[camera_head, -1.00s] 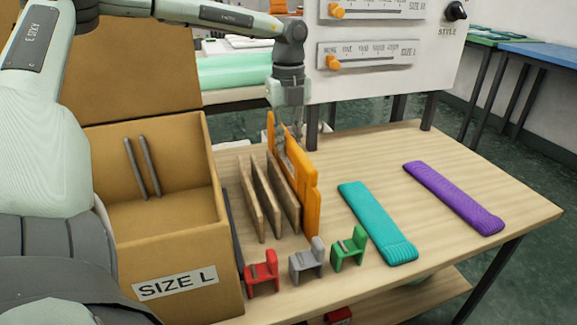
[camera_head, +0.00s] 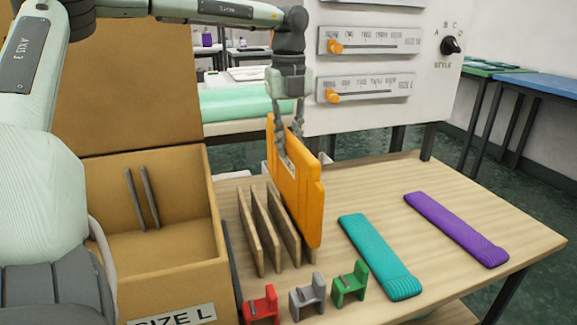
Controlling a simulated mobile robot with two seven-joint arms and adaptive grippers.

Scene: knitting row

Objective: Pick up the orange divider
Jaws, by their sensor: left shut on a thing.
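The orange divider (camera_head: 306,200) is an upright flat panel at the right side of the wooden rack on the table. My left gripper (camera_head: 284,150) comes down from above and is shut on the divider's upper edge. Its fingers lie against the upper part of the panel. The divider's lower edge is close to the table and rack; I cannot tell how far it is clear of them. My right gripper is not in view.
The rack's wooden slats (camera_head: 266,225) stand just left of the divider. Red (camera_head: 262,305), grey (camera_head: 307,297) and green (camera_head: 350,283) clips stand in front. Teal (camera_head: 378,255) and purple (camera_head: 455,228) knitted strips lie at right. A cardboard box (camera_head: 185,255) stands at left.

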